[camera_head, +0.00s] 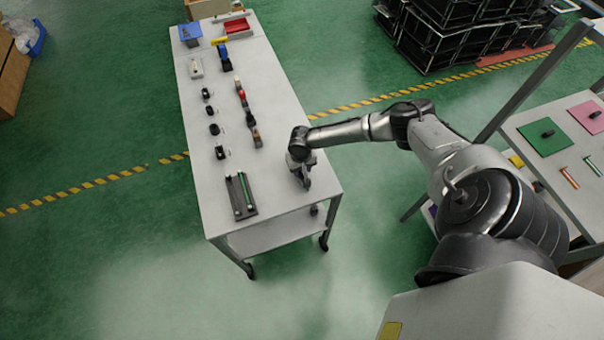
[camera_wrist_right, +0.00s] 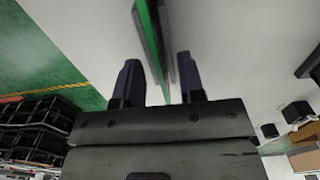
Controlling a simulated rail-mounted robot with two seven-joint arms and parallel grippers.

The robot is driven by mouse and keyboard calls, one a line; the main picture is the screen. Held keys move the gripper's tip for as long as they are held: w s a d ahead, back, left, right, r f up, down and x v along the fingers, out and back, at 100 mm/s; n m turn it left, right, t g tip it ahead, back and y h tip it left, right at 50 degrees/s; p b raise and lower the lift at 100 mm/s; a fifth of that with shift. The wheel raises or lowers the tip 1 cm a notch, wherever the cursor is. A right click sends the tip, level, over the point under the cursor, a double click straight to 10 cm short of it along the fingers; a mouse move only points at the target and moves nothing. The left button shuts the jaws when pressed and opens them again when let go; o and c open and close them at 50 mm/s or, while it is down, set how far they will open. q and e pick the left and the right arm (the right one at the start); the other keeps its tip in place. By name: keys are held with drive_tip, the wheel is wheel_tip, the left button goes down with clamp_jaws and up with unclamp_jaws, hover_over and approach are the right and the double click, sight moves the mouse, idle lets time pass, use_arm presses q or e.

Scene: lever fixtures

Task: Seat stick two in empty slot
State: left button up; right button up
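A dark fixture (camera_head: 237,197) with two long parallel slots lies at the table's near end. A green stick (camera_head: 244,189) lies in its right slot; no green shows in the left slot. My right gripper (camera_head: 304,180) is low over the table, to the right of the fixture and apart from it. In the right wrist view its two dark fingers (camera_wrist_right: 158,85) stand apart. A long green stick (camera_wrist_right: 150,40) with a dark side runs between them. I cannot tell whether they grip it; the head view does not show it clearly. My left gripper is not in view.
Several dark knobs (camera_head: 213,129) and coloured levers (camera_head: 242,98) stand in rows farther up the table. A red tray (camera_head: 238,27) and a blue bin (camera_head: 190,33) are at its far end. The table's right edge (camera_head: 334,180) is close to the gripper.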

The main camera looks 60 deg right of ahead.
clamp_jaws()
idle(0.3)
idle(0.4)
